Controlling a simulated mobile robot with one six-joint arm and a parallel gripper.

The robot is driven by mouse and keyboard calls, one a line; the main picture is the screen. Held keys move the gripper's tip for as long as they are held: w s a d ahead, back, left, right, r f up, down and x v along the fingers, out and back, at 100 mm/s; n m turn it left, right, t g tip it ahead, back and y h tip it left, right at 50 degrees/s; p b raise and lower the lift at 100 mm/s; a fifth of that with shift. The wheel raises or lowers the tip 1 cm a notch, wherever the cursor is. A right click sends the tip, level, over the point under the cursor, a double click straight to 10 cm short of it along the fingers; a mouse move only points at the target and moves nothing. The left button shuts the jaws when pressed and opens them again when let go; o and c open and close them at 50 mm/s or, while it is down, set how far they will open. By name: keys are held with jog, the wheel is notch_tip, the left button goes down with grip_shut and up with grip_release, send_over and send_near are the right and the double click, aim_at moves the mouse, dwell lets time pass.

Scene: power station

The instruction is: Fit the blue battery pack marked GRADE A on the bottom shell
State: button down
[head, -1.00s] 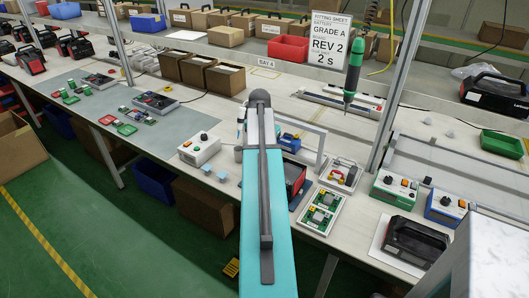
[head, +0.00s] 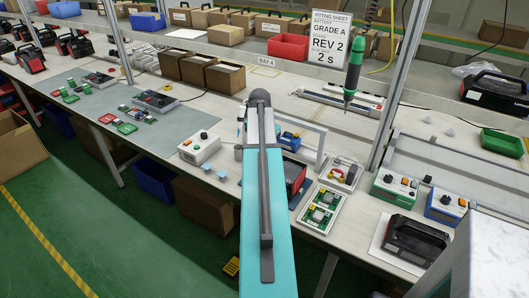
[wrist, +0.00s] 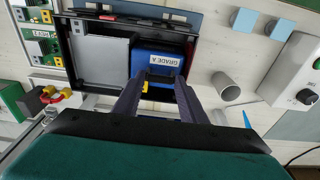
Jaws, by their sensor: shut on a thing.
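The blue battery pack (wrist: 157,62) shows its GRADE A label upside down in the wrist view. My gripper (wrist: 158,82) is shut on its near end, one dark finger on each side. The pack is over the right part of the black bottom shell (wrist: 75,62), beside a light grey block. I cannot tell whether it touches the shell floor.
Green boards (head: 321,208) lie right of the shell. A white control box (head: 199,148) and small light-blue blocks (head: 222,171) stand to the left. A grey cylinder (wrist: 225,84) is close right of the shell in the wrist view. A green screwdriver (head: 353,70) hangs above the bench.

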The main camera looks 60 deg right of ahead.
jog(key=shift+f, duration=0.45)
dwell(0.9)
jog(key=c, duration=1)
grip_release()
jog(key=shift+o, duration=1.3)
jog(key=shift+w+r, duration=0.1)
jog(key=shift+r, duration=0.05)
notch_tip(320, 180, up, 14)
jog(key=p, duration=0.9)
jog(key=shift+r, duration=0.25)
